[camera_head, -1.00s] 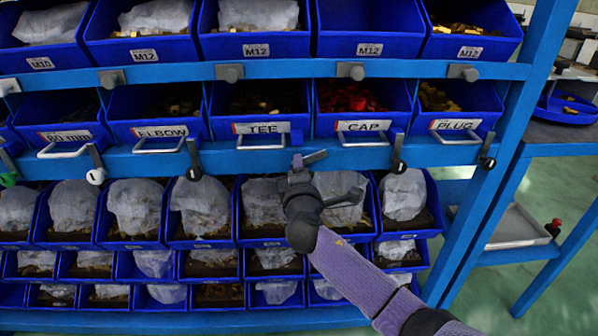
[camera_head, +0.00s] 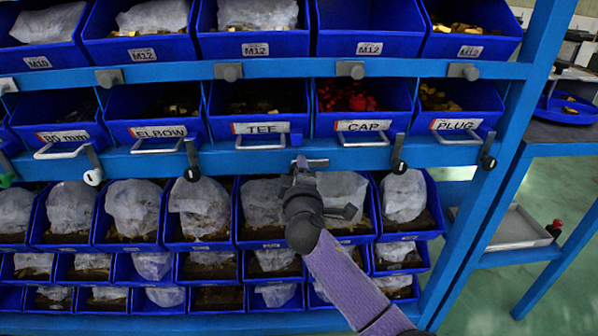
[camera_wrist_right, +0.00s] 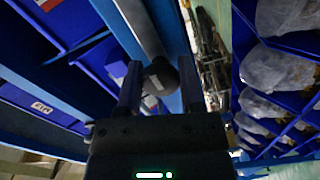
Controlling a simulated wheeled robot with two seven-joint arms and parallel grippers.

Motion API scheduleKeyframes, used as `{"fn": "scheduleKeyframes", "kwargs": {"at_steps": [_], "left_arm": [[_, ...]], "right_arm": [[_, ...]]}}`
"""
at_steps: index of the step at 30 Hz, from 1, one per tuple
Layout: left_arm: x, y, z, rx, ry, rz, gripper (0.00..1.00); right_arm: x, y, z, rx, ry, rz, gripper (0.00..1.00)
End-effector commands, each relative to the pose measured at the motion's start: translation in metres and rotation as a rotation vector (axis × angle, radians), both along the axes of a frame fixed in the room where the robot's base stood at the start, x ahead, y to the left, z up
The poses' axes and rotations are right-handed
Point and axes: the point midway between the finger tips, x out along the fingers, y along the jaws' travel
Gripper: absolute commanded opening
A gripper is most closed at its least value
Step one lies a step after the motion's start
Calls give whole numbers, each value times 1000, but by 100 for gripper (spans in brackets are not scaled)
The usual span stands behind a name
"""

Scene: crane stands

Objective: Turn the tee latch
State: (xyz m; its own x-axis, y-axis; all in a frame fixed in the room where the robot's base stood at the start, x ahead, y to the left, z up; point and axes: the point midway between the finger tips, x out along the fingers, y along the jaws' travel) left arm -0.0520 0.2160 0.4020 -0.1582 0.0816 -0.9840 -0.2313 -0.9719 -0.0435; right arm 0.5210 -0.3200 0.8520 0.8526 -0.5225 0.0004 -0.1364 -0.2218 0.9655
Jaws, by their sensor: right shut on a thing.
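The TEE bin (camera_head: 262,112) sits in the labelled row in the head view, with a white handle (camera_head: 262,142) on its front. My right gripper (camera_head: 309,163) is at the blue rail just right of this handle. The tee latch is mostly hidden behind the gripper in the head view. In the right wrist view, its dark round knob (camera_wrist_right: 160,76) with a pale mark sits between the two fingers of my right gripper (camera_wrist_right: 160,88), which is shut on it. My left gripper is in neither view.
Similar latches hang beside other bins, such as the one right of the CAP bin (camera_head: 398,164) and the one left of the TEE bin (camera_head: 192,172). Bins with bagged parts (camera_head: 205,210) fill the rows below. A tray (camera_head: 515,228) stands at the right.

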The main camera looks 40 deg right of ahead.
Motion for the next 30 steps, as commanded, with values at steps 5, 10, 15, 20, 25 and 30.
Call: {"fn": "scheduleKeyframes", "kwargs": {"at_steps": [5, 10, 15, 20, 25, 30], "left_arm": [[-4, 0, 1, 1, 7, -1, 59], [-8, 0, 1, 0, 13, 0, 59], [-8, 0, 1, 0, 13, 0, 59], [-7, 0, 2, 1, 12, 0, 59], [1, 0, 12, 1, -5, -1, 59], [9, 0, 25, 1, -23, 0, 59]], "right_arm": [[0, 0, -2, 2, 5, 0, 0], [0, 0, -2, 0, 5, 0, 69], [0, 0, -1, -1, 3, 0, 84], [0, 0, -1, -1, 3, 1, 84], [-19, 12, 3, 1, 2, 2, 84], [-55, 34, 3, 3, 3, 2, 84]]}}
